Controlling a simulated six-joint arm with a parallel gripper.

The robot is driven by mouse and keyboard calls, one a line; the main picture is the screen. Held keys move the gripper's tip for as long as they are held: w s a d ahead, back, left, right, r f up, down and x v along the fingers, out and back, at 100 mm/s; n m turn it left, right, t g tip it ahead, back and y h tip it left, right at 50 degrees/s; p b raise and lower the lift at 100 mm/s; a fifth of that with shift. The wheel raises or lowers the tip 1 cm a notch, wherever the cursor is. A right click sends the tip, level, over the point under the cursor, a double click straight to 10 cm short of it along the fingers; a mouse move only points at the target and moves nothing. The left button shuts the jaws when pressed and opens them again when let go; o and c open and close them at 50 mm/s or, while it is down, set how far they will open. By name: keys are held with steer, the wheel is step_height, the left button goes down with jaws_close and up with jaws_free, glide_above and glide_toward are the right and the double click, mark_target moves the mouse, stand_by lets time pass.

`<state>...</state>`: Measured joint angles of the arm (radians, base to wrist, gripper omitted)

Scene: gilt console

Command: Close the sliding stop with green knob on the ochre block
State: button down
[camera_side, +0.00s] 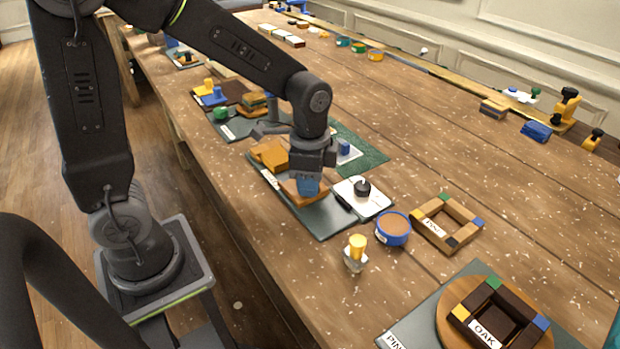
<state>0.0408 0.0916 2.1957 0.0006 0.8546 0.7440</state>
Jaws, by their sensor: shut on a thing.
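My gripper (307,187) points down over an ochre block (291,194) on a dark grey mat (325,222). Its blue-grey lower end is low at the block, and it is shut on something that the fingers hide. Another ochre piece (269,153) lies just behind and to the left on the same mat. I see no green knob or sliding stop at the ochre block; the gripper covers that spot. A green knob-like piece (221,112) shows farther back on another mat, apart from my gripper.
A white plate with a black knob (362,188) stands close right of my gripper. A blue round bowl (393,229), a yellow-topped piece (356,251) and a wooden frame (445,222) stand nearer right. The table's middle right is mostly clear.

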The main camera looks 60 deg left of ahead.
steer(key=a, duration=0.5)
steer(key=c, duration=0.9)
jaws_free()
step_height(320, 180, up, 14)
steer(key=s+d+f+n+t, duration=0.1)
steer(key=s+d+n+t, duration=0.1)
steer(key=s+n, duration=0.2)
steer(key=s+d+f+n+t, duration=0.1)
steer(key=s+n+t, duration=0.2)
steer(key=s+n, duration=0.2)
steer(key=shift+s+d+f+t, duration=0.15)
steer(key=shift+s+d+t, duration=0.2)
steer(key=shift+s, duration=0.75)
